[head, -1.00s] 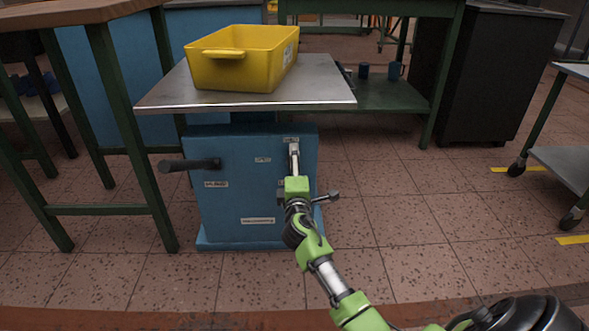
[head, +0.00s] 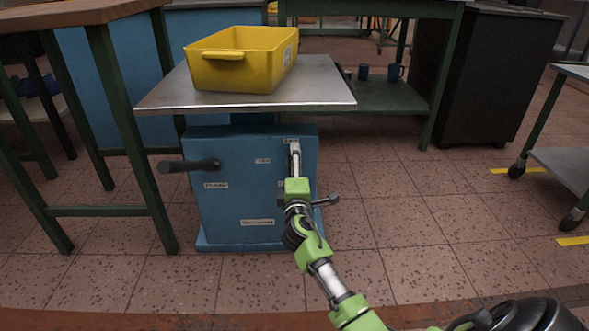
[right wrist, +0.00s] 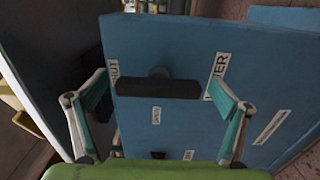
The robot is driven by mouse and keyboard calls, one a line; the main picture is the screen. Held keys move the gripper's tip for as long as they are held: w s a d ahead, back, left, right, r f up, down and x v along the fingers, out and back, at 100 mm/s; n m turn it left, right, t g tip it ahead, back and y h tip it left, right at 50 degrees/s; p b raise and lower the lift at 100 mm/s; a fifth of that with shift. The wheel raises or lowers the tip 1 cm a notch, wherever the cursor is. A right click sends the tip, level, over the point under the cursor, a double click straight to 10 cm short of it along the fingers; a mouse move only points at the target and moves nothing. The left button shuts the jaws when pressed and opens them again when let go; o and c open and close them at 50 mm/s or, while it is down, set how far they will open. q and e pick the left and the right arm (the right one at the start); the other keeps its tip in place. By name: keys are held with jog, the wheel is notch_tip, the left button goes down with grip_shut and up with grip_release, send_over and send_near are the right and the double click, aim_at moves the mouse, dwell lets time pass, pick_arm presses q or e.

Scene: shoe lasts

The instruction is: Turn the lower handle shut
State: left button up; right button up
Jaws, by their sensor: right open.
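The lower handle (right wrist: 158,89) is a black bar on the blue cabinet (head: 238,200). In the right wrist view it lies crosswise, with a label reading SHUT (right wrist: 113,76) at its left end and a label reading LOWER (right wrist: 217,77) at its right. My right gripper (right wrist: 161,80) is open, its two fingers at either end of the bar. I cannot tell whether they touch it. A second dark handle (head: 188,165) sticks out to the left on the cabinet front. My left gripper is not in view.
A grey metal top (head: 310,88) overhangs the cabinet and carries a yellow bin (head: 232,75). A wooden table with green legs (head: 125,130) stands close on the left. A black cabinet (head: 490,75) stands at the back right. The tiled floor right of the blue cabinet is clear.

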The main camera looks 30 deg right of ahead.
jog(key=shift+s, duration=0.1)
jog(key=v, duration=1.2)
